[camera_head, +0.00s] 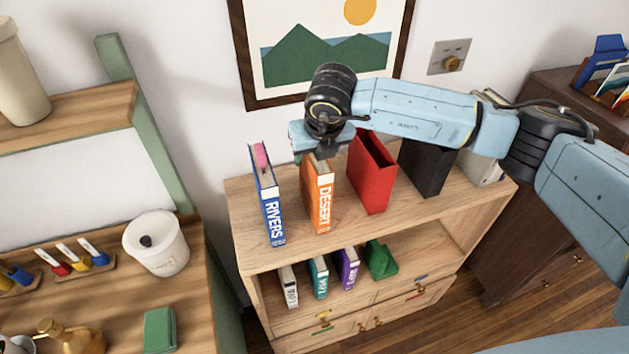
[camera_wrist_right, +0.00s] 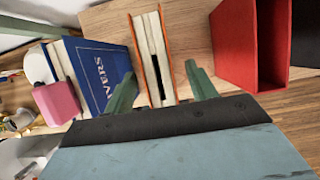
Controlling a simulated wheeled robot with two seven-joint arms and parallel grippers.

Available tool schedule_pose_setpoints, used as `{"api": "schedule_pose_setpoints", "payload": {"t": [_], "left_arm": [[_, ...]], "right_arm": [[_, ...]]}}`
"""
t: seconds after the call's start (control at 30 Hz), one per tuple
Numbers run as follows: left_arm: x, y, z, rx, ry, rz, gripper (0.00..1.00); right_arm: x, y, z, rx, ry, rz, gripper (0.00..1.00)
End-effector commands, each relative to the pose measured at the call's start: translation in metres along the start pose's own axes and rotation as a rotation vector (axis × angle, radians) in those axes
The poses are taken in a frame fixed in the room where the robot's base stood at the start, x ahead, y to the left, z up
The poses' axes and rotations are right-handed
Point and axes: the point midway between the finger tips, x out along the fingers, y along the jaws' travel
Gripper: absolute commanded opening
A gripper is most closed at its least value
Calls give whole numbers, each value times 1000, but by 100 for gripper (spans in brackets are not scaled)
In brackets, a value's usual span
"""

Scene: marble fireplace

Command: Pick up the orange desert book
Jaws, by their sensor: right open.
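The orange desert book (camera_head: 319,200) stands upright on top of the wooden shelf, its spine facing out, between the blue Rivers book and a red holder. My right gripper (camera_head: 320,160) is above and behind its top edge, pointing down. In the right wrist view the orange book (camera_wrist_right: 152,55) lies between the two green fingers of my right gripper (camera_wrist_right: 158,88), which are apart, with a gap on each side of the book. The gripper's body hides part of the book's near end. My left gripper is in neither view.
The blue Rivers book (camera_head: 268,205) stands close on the left, with a pink piece (camera_wrist_right: 58,103) at its top. The red holder (camera_head: 372,175) and a black one (camera_head: 427,165) stand to the right. A lower shelf (camera_head: 345,295) holds several smaller books.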

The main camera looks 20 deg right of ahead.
Motion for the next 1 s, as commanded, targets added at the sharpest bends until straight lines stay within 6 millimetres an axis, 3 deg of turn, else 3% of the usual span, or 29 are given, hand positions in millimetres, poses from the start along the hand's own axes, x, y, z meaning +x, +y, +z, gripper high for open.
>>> {"api": "schedule_pose_setpoints", "payload": {"t": [0.13, 0.37, 0.8, 1.0], "left_arm": [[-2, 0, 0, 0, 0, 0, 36], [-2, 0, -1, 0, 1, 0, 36], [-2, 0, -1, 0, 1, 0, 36], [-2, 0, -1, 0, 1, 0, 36]], "right_arm": [[13, 0, 0, 0, 1, 1, 56], [14, 0, 0, -1, 0, 1, 56], [14, 0, 0, 0, 0, 1, 0], [14, 0, 0, 0, -1, 1, 0]]}}
